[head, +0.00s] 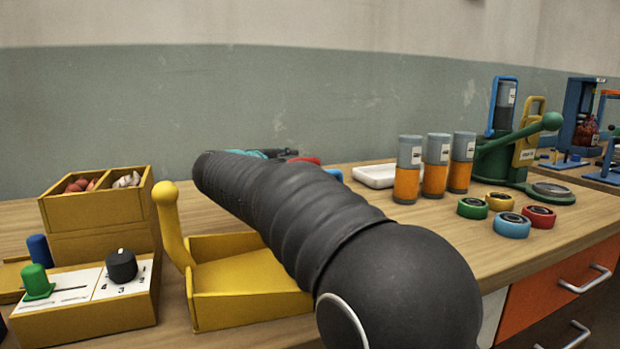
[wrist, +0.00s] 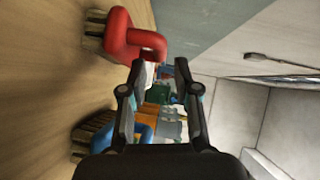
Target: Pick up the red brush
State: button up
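The red brush (wrist: 138,40) shows in the wrist view near the top, with a looped red handle and brown bristles against the wooden table. In the head view only a small red piece (head: 308,161) shows behind my arm, probably the same brush. My gripper (wrist: 160,72) is open, with nothing between its fingers. In the wrist view the red brush lies just above the fingertips in the picture, outside the gap between them. In the head view my arm hides most of the gripper.
A blue brush (wrist: 143,131) is partly behind the left finger in the wrist view. In the head view, a yellow dustpan (head: 235,279) lies beside my arm; orange-grey canisters (head: 407,170), a white tray (head: 374,175) and coloured rings (head: 499,201) stand to the right.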

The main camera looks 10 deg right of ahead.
aim_at(301, 159)
jog(key=x, duration=0.5)
jog(key=shift+w, duration=0.15)
grip_shut()
